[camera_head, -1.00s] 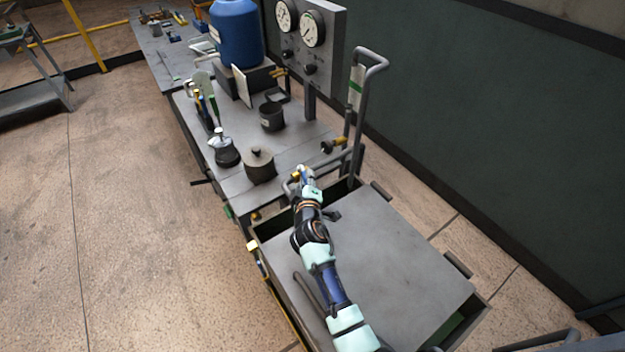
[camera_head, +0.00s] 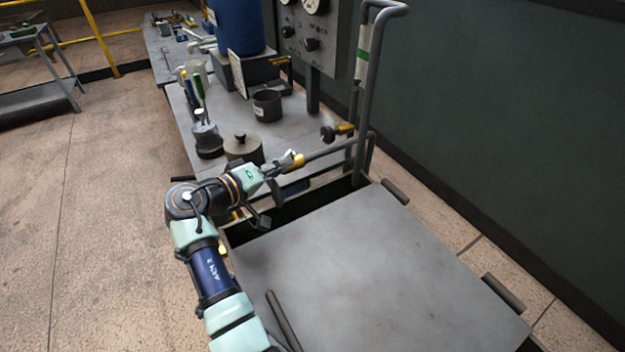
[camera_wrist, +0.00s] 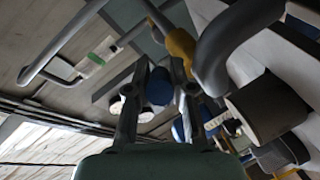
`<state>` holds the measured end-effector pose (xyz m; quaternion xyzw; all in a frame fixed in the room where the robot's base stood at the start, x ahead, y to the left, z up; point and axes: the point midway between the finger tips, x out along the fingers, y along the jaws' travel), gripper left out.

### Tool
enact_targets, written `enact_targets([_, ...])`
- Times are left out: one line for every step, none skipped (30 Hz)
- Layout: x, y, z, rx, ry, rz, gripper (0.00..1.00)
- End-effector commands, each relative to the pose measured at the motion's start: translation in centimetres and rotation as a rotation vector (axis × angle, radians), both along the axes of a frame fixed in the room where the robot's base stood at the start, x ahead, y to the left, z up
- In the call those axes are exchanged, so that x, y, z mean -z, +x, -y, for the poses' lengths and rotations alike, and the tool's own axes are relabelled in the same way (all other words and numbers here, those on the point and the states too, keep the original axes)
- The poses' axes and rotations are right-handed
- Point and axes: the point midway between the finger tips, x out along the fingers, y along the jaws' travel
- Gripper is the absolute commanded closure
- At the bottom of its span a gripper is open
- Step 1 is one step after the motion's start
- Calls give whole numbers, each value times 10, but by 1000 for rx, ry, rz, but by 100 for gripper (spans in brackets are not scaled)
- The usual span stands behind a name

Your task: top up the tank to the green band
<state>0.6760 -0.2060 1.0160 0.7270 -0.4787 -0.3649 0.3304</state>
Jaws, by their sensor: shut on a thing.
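A white sight gauge with a green band (camera_head: 362,54) stands upright on a bent grey pipe; it also shows in the wrist view (camera_wrist: 95,60). I cannot read a liquid level in it. The gauge stands beside a low tank with a grey lid (camera_head: 370,270). My gripper (camera_head: 286,160) is at the yellow grip (camera_head: 297,160) on the end of a grey pipe at the tank's back edge. It is shut on this yellow grip, which shows by the right fingertip in the wrist view (camera_wrist: 180,45). The exact contact is partly hidden.
A yellow-marked valve (camera_head: 343,129) sits just behind the pipe. The bench holds a lidded pot (camera_head: 242,148), a dark cup (camera_head: 267,104), a flask-like vessel (camera_head: 206,135) and a blue drum (camera_head: 237,28). A gauge panel (camera_head: 312,40) stands behind.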

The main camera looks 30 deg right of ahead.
Motion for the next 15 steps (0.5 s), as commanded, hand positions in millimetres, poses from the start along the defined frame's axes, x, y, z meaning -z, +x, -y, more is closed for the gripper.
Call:
enact_targets([12,2,-1,16,5,-6,100])
enact_targets([12,3,-2,28,4,-6,100])
enact_targets([11,3,-2,43,5,-7,100])
enact_targets([10,4,-3,53,5,-6,100])
enact_targets([10,4,-3,60,5,-7,100])
enact_targets([9,4,-3,70,5,-7,100])
enact_targets([8,4,-3,77,4,-7,100])
enact_targets([8,4,-4,82,4,-8,100])
enact_targets([7,3,-4,88,4,-8,100])
enact_targets([6,4,-4,91,3,-7,100])
enact_targets([6,3,-4,93,3,-7,100])
enact_targets([6,3,-4,96,3,-8,100])
enact_targets([5,3,-4,97,2,-8,100])
enact_targets([5,3,-4,98,2,-8,100])
enact_targets([5,3,-4,98,2,-8,100])
